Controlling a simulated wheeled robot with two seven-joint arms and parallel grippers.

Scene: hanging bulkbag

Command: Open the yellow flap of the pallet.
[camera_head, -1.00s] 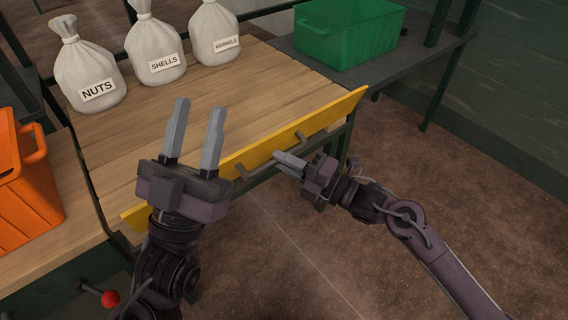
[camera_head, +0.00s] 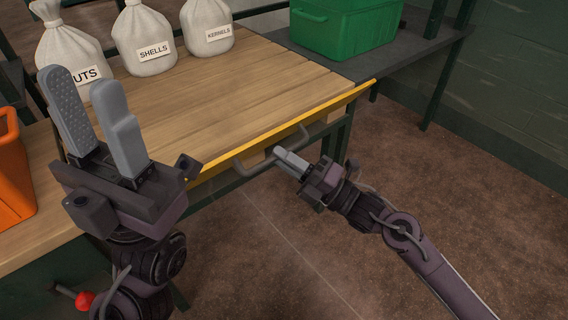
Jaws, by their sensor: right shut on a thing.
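The yellow flap (camera_head: 318,112) runs along the front edge of the wooden pallet top (camera_head: 250,88). It shows as a narrow slanting yellow strip. A grey bar handle (camera_head: 250,171) sticks out from its front. My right gripper (camera_head: 280,152) is shut on the handle near its middle, and its fingers hide part of the bar. My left gripper (camera_head: 82,80) is raised at the left, nearer the camera, with its two fingers apart and empty. It hides the flap's left end and part of the nuts sack.
White sacks labelled nuts (camera_head: 65,45), shells (camera_head: 143,38) and kernels (camera_head: 208,27) stand at the back of the pallet. An orange crate (camera_head: 14,175) is at far left. A green crate (camera_head: 345,28) is at back right. The floor in front is clear.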

